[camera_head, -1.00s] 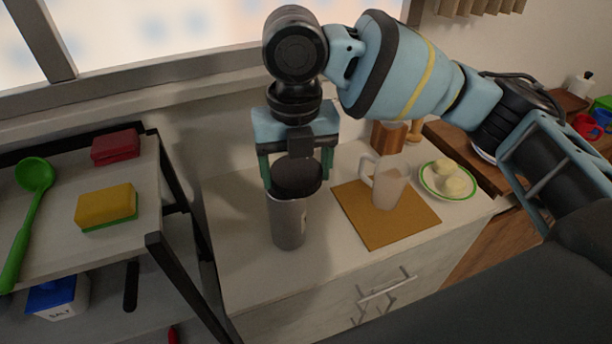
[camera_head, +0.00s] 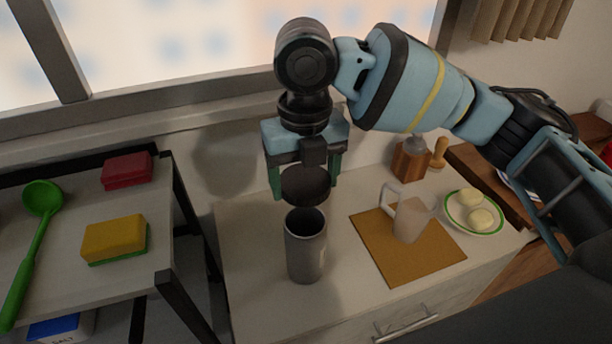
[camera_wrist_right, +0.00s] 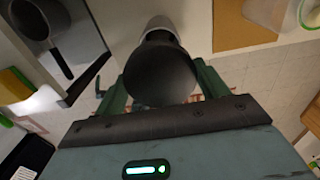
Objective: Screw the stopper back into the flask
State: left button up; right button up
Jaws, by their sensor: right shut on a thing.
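The grey flask (camera_head: 306,255) stands upright on the counter with its dark mouth open. My right gripper (camera_head: 305,182) is shut on the round black stopper (camera_head: 306,186) and holds it just above the flask mouth, with a small gap between them. In the right wrist view the stopper (camera_wrist_right: 160,75) sits between the green fingers of my right gripper (camera_wrist_right: 160,85). The pale flask (camera_wrist_right: 165,28) shows behind the stopper there, partly hidden by it. My left gripper is not in view.
A glass mug (camera_head: 410,218) stands on a tan board (camera_head: 375,262) right of the flask. A plate with pale round pieces (camera_head: 452,222) is farther right. On the left is a shelf (camera_head: 60,285) with a yellow sponge (camera_head: 113,238) and green ladle (camera_head: 42,200).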

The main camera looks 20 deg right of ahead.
aim_at(305, 211)
jog(key=shift+f+b, duration=0.35)
jog(key=shift+f, duration=1.8)
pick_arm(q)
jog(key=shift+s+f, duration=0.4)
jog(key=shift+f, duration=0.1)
pick_arm(e)
jog(key=shift+f, duration=0.7)
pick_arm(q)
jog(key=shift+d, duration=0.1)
pick_arm(e)
jog(key=shift+f, duration=0.1)
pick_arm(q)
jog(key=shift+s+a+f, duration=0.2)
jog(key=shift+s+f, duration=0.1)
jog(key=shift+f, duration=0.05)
pick_arm(e)
jog(key=shift+f, duration=0.9)
